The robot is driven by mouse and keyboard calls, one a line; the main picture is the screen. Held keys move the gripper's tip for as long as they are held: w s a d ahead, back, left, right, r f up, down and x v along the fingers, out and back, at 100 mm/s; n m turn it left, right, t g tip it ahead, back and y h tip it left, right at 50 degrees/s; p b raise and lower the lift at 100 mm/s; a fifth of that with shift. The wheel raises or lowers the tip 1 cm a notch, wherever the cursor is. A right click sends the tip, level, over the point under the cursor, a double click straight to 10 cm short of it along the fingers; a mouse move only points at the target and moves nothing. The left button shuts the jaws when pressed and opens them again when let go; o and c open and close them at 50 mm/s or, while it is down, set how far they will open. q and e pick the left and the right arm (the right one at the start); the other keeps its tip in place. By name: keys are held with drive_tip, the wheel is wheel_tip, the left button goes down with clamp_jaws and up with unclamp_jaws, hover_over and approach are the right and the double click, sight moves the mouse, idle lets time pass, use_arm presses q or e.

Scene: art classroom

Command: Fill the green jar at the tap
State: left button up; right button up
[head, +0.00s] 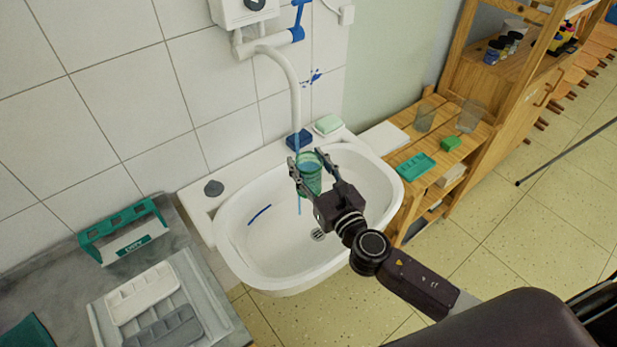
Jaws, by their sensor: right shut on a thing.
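The green jar (309,180) is see-through and looks upright over the white sink (240,262). My right gripper (313,170) is shut on it, one finger on each side. The jar is under the white curved tap spout (293,85), with its blue lever (299,14) above. A thin blue stream (297,138) runs down from the spout to the jar. Light blue shows inside the jar; the exact level is hard to tell. A thin blue line also shows just below the jar, above the basin. My left gripper is not in view.
A wooden shelf (470,157) with clear cups stands right.

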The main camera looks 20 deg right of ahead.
sight(313, 173)
idle(0.4)
drive_tip(key=shift+s+d+b, duration=0.15)
drive_tip(key=shift+s+b, duration=0.05)
drive_tip(key=shift+s, duration=1.6)
drive_tip(key=shift+s+d+b, duration=0.1)
drive_tip(key=shift+s+b, duration=0.05)
drive_tip(key=shift+s, duration=1.6)
